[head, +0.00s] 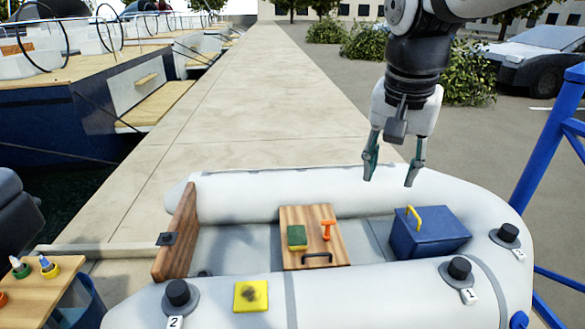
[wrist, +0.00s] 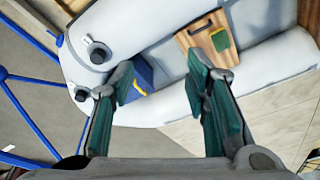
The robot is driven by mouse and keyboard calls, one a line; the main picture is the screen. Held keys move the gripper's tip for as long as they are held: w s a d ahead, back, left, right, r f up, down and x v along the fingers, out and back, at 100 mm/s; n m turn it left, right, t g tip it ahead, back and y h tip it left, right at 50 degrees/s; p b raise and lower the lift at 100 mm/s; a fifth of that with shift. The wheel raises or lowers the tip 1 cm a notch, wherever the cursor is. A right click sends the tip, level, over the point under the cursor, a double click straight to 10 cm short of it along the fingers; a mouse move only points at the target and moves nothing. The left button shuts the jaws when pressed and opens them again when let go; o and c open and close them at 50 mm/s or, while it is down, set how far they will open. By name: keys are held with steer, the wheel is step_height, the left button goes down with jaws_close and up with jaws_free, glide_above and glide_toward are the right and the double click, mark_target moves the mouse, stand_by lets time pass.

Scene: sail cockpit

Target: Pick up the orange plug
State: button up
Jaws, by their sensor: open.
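The orange plug (head: 327,229), a small T-shaped piece, stands on a wooden board (head: 296,260) inside the grey inflatable boat. It is just right of a green and yellow sponge (head: 297,237) in the head view. My gripper (head: 389,180) is open and empty, above the boat's far tube, up and to the right of the plug. In the wrist view my gripper (wrist: 162,78) shows two spread fingers with nothing between them. The sponge (wrist: 220,40) and part of the board show there beyond the right finger. I cannot see the plug in that view; the finger probably covers it.
A blue box (head: 430,238) with a yellow handle sits right of the board. A black handle (head: 317,256) is at the board's near edge. A yellow patch (head: 251,296) lies on the near tube. Black valves stand on the tubes. A blue railing (head: 548,130) rises at right.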

steer(key=w+a+f+m+g+b, duration=0.1)
steer(key=w+f+m+b, duration=0.1)
steer(key=w+f, duration=0.3)
steer(key=w+f+m+b, duration=0.2)
steer(key=w+f, duration=0.1)
steer(key=w, duration=0.5)
steer(key=m+g+h+b, duration=0.1)
steer(key=m+h+b, duration=0.2)
steer(key=m+b, duration=0.4)
glide_toward(327, 221)
steer(key=b+x, duration=0.1)
steer(key=x, duration=0.7)
steer(key=shift+f, duration=0.25)
steer(key=shift+d+b+x, duration=0.2)
steer(key=shift+b+x, duration=0.45)
steer(key=shift+x, duration=2.25)
steer(key=shift+w+r, duration=0.1)
jaws_close()
